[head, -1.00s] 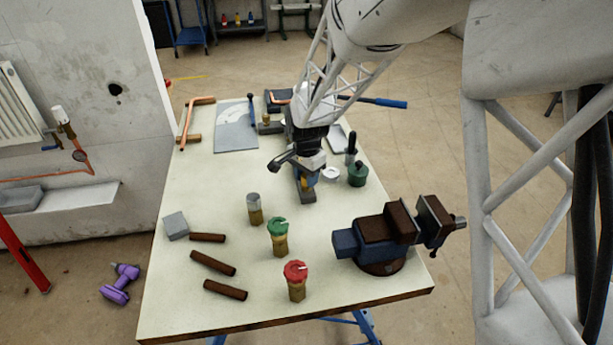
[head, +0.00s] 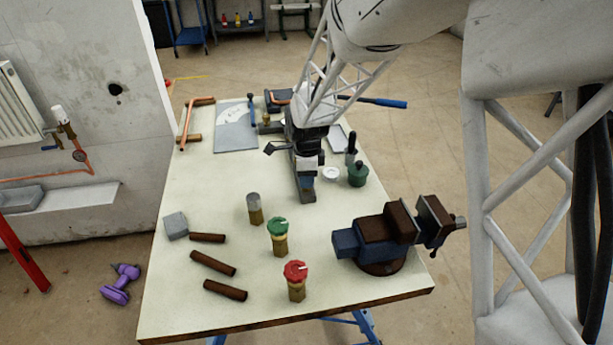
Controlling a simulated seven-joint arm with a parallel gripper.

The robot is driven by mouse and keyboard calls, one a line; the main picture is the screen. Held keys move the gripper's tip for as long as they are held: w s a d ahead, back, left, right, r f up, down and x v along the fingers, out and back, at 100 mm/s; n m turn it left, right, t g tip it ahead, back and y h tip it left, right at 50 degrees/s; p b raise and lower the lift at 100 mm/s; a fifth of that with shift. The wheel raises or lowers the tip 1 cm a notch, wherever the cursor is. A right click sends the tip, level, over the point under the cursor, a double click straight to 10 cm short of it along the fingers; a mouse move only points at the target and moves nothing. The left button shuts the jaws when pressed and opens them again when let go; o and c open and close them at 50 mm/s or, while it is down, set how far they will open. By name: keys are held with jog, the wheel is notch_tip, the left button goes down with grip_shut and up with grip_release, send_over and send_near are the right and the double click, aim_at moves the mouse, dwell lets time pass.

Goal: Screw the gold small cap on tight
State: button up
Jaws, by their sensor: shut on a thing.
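My gripper (head: 306,182) points down over a dark grey block-like stand (head: 307,196) in the middle of the table. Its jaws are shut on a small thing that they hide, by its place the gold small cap. The thread under it is also hidden, so I cannot tell how far the cap is seated.
Brass valves with a green cap (head: 278,226), a red cap (head: 295,270) and a grey top (head: 254,198) stand in front. A vise (head: 385,238) stands at right. Rusty pipes (head: 213,263) and a grey block (head: 176,225) lie left. A green pot (head: 358,175) and white ring (head: 331,174) are close by on the right.

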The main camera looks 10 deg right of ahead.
jog(key=shift+m, duration=1.5)
jog(key=o, duration=0.8)
jog(key=shift+o, duration=0.2)
jog(key=shift+r, duration=3.5)
